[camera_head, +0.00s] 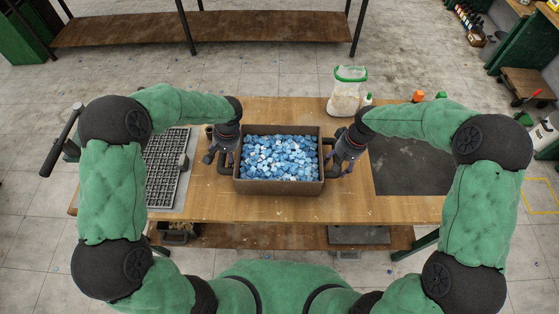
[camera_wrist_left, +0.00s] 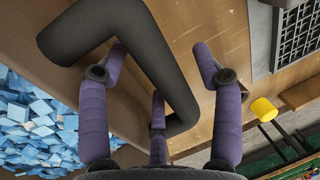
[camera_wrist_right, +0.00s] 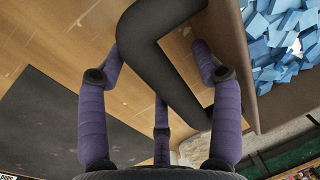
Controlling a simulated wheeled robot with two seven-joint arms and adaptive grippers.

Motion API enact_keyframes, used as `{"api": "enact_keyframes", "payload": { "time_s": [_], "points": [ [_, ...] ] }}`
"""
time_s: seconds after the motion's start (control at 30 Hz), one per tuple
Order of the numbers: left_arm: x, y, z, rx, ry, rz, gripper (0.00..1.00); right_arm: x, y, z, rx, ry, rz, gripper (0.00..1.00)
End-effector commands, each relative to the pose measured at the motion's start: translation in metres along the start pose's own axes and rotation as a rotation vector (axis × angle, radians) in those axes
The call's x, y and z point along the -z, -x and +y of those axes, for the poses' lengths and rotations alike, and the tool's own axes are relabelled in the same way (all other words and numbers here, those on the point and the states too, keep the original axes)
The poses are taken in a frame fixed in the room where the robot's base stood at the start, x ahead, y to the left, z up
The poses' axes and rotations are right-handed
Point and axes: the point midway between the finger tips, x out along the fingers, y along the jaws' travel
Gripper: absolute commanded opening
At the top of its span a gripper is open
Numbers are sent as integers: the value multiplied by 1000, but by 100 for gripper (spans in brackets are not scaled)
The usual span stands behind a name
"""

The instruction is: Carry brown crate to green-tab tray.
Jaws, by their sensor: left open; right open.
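The brown crate (camera_head: 279,188) stands on the wooden table, filled with blue and white mosaic pieces (camera_head: 280,157). A dark bent handle sticks out from each side. My left gripper (camera_head: 223,154) is open at the crate's left side; in the left wrist view the left handle (camera_wrist_left: 150,60) runs between its spread purple fingers. My right gripper (camera_head: 344,156) is open at the right side; in the right wrist view the right handle (camera_wrist_right: 165,55) runs between its spread fingers. I cannot tell whether the fingers touch the handles. No green tab is clear on any tray.
A dark gridded tray (camera_head: 166,168) lies on the table left of the crate. A dark flat mat (camera_head: 410,165) lies to the right. A whitish bag with a green rim (camera_head: 347,91) and small bottles stand at the back right. Bare wood (camera_head: 290,208) shows in front.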

Motion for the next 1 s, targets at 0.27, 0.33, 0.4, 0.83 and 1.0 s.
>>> {"api": "enact_keyframes", "payload": {
  "time_s": [0.27,0.33,0.4,0.83,1.0],
  "points": [
    [0,0,0,0,0,0,40,0,0,0,0,0,1,40],
    [0,0,0,0,0,0,20,0,0,0,0,0,1,20],
    [0,0,0,0,0,0,0,0,0,0,0,0,1,0],
    [2,4,-1,0,3,7,0,3,4,0,0,0,8,0],
    [2,8,-2,0,2,6,0,3,8,-1,0,0,8,0]
  ]
}}
